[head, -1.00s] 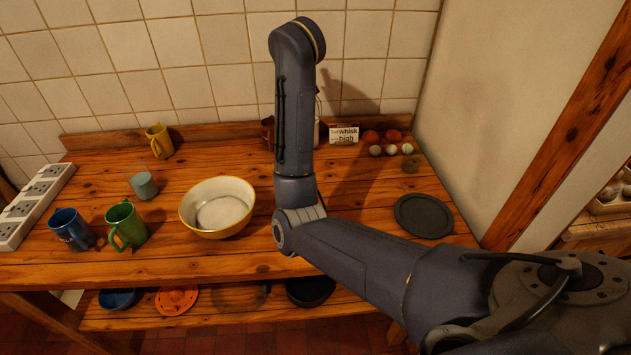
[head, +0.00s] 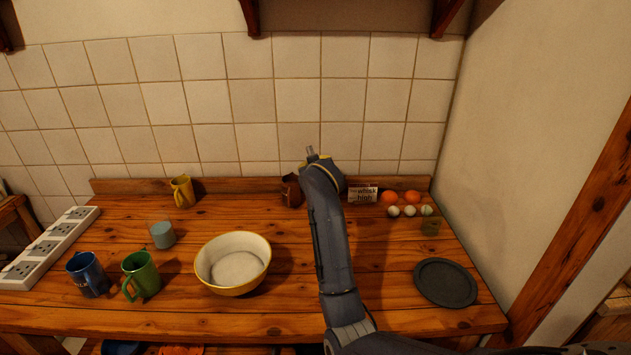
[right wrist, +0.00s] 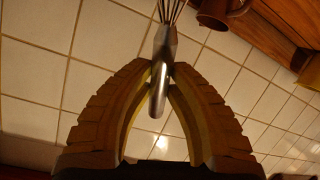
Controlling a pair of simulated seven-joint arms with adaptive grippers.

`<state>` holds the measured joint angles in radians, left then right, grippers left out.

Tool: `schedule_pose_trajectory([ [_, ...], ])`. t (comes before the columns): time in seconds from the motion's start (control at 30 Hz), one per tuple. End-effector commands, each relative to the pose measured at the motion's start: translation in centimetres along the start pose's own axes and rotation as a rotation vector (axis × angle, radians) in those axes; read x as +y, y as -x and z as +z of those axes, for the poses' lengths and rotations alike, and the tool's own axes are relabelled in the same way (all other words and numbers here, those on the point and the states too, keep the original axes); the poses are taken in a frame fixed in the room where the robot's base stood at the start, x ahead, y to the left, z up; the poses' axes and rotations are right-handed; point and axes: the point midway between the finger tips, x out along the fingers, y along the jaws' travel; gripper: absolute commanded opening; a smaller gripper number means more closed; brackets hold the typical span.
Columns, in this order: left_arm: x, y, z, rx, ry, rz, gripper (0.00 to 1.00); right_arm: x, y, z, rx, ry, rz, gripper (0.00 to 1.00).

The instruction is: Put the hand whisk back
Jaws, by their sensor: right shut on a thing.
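In the right wrist view my right gripper (right wrist: 160,76) is shut on the metal handle of the hand whisk (right wrist: 163,44). The whisk's wires run out of the top of the picture and its handle end sticks down between the fingers. In the head view my right arm reaches to the back of the counter and hides most of the gripper; a small grey metal tip that looks like part of the whisk (head: 311,152) shows above the wrist, before the tiles. A small card (head: 363,195) reads "whisk" and "high". My left gripper is not in view.
Shelf brackets (head: 446,16) show above the tiles. A brown mug (head: 291,190), eggs and orange fruit (head: 401,197) stand near the arm. A cream bowl (head: 233,262), mugs, a power strip (head: 47,249) and a dark plate (head: 445,282) occupy the counter (head: 200,320).

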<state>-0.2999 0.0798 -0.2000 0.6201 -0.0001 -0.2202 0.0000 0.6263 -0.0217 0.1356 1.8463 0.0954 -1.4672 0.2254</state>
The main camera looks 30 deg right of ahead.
Motion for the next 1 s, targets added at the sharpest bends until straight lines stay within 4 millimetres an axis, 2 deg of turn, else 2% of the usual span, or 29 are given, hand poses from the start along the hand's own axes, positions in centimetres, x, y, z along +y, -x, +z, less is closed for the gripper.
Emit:
schedule_pose_trajectory([
  [0.23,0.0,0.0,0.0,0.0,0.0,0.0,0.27,-0.4,-0.5,1.3,-0.002,0.002,0.0,0.0],
  [0.53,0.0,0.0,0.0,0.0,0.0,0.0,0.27,-1.4,-1.5,4.2,-0.001,0.002,0.0,0.0],
  [1.0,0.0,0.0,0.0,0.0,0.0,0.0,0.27,-1.5,-1.7,4.7,0.0,0.0,-0.001,0.0],
])
